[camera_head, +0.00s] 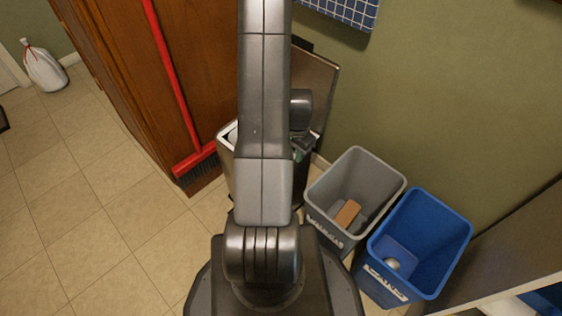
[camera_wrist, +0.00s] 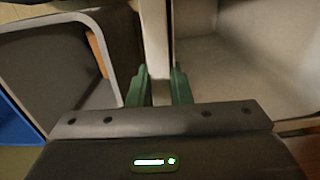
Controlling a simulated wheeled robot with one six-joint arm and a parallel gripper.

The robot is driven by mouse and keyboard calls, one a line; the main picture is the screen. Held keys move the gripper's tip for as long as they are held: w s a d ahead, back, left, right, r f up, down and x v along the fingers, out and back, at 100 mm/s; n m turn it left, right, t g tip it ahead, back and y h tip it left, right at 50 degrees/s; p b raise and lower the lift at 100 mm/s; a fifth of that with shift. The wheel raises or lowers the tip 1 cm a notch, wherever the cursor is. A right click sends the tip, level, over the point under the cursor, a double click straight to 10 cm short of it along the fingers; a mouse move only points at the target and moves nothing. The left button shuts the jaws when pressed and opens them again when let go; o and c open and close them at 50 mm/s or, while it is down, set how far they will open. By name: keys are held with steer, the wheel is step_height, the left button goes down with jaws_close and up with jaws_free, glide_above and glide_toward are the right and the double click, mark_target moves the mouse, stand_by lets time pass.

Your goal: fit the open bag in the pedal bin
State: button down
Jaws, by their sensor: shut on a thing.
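The pedal bin (camera_head: 225,145) stands behind my arm in the head view, its metal lid (camera_head: 320,85) raised. My arm hides most of its mouth. In the wrist view, the green fingers of my gripper (camera_wrist: 159,88) are closed on a pale upright strip, which looks like the edge of the open bag (camera_wrist: 158,45) at the bin's rim. A pale, lined-looking hollow (camera_wrist: 235,70) lies right of the fingers. I cannot tell bag from bin wall there, nor how much of the rim the bag covers.
A grey bin (camera_head: 322,190) with a brown block (camera_head: 347,214) and a blue bin (camera_head: 440,225) with a pale round thing stand close on the right. A red broom (camera_head: 172,75) leans on the wooden cabinet (camera_head: 130,60). A tied white bag (camera_head: 45,70) sits far left.

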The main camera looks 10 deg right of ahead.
step_height(320, 180, up, 10)
steer(key=p, duration=0.3)
stand_by(0.3)
